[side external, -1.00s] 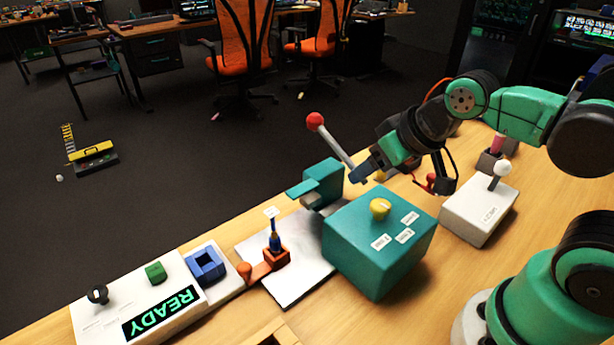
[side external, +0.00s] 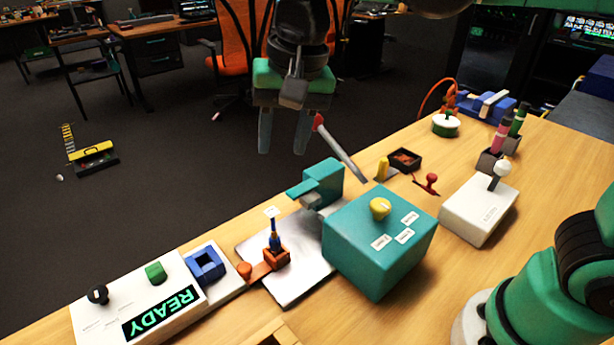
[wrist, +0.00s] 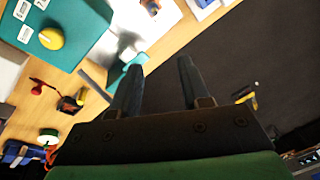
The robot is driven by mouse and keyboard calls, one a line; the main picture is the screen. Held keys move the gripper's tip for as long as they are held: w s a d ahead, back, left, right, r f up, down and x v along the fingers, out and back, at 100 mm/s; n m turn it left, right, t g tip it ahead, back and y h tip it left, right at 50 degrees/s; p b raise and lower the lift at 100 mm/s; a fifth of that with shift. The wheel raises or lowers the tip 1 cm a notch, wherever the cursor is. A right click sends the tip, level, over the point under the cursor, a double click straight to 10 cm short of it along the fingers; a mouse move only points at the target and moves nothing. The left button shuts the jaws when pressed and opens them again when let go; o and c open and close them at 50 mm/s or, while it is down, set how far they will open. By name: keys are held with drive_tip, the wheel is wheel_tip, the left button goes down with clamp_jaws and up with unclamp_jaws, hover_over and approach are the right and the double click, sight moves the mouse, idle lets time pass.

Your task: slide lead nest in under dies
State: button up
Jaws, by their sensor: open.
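The orange lead nest (side external: 277,256) sits on the bare metal plate (side external: 300,283), with a blue lead (side external: 274,236) standing upright in it. An orange arm with a round knob (side external: 244,270) reaches from the nest to the left. The nest is in front of and left of the teal press head (side external: 322,182), apart from it. The dies under the head are too small to make out. My gripper (side external: 284,140) is open and empty, pointing down, above and behind the press head. It also shows open in the wrist view (wrist: 158,75).
A red-tipped lever (side external: 340,152) slants up right beside my gripper. A teal box (side external: 375,260) with a yellow knob (side external: 380,208) stands right of the plate. A white panel (side external: 150,305) reading READY lies left. A white joystick box (side external: 478,212) is at right.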

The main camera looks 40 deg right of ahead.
drive_tip(key=a+f+m+g, duration=0.2)
drive_tip(key=a+m, duration=0.1)
drive_tip(key=a, duration=0.4)
hover_over(244, 267)
drive_tip(key=shift+h, duration=0.4)
wheel_tip(244, 267, down, 10)
drive_tip(key=shift+f, duration=2.8)
clamp_jaws()
